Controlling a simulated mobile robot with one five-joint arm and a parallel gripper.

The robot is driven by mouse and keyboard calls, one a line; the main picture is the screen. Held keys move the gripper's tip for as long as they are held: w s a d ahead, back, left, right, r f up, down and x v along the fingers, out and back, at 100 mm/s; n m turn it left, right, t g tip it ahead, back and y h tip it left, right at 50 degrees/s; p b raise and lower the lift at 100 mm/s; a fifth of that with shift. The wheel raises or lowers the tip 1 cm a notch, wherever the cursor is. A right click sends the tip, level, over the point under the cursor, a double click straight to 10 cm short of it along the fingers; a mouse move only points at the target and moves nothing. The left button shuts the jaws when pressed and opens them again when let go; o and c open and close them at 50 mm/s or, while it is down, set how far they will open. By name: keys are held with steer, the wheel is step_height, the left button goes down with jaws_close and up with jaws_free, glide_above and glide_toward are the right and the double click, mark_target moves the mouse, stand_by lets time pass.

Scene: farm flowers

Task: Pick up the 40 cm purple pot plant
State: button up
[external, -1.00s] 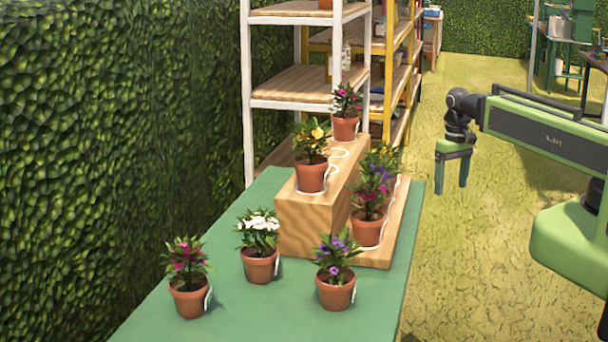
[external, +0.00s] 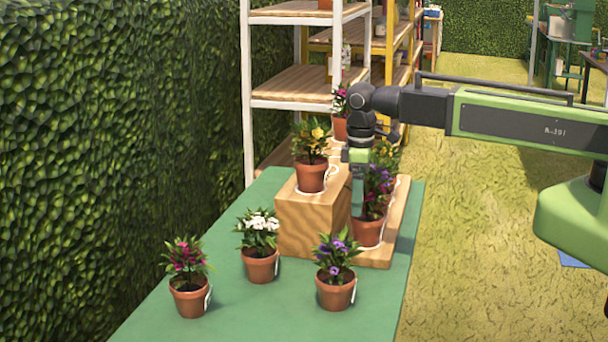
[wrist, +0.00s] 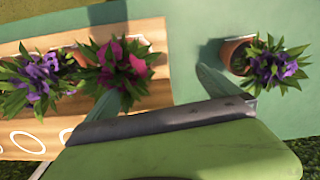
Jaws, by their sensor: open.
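Two purple plants show. One purple pot plant (external: 336,270) stands on the green table at the front; it is at the right in the wrist view (wrist: 270,65). Another purple plant (wrist: 42,80) is at the left of the wrist view, on the wooden board; purple blooms there also show in the external view (external: 380,174), partly behind my arm. Plant heights cannot be told. My gripper (external: 357,203) is open and empty, pointing down by the low step. In the wrist view its fingers (wrist: 160,92) are spread, between the magenta plant and the front purple plant.
A magenta plant (wrist: 122,65) on the low board (external: 375,261) is close to one finger. A yellow-flowered plant (external: 312,170) stands on the tall wooden block (external: 312,222). White (external: 259,255) and magenta (external: 187,290) plants stand on the table (external: 240,320). Shelves (external: 290,86) stand behind.

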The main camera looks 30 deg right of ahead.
mark_target(330, 282)
steer(key=s+a+r+n+p, duration=0.2)
steer(key=s+a+r+n, duration=0.15)
steer(key=s+a, duration=1.05)
steer(key=f+b, duration=0.8)
steer(key=f, duration=0.1)
steer(key=w+f+b, duration=0.1)
steer(key=f+b, duration=0.3)
steer(key=b, duration=0.1)
steer(key=shift+a+f, duration=0.2)
steer(key=shift+a, duration=0.05)
step_height(330, 282, down, 5)
steer(key=b, duration=0.5)
steer(key=shift+s+f, duration=0.1)
steer(key=shift+r, duration=0.2)
steer(key=c, duration=1.9)
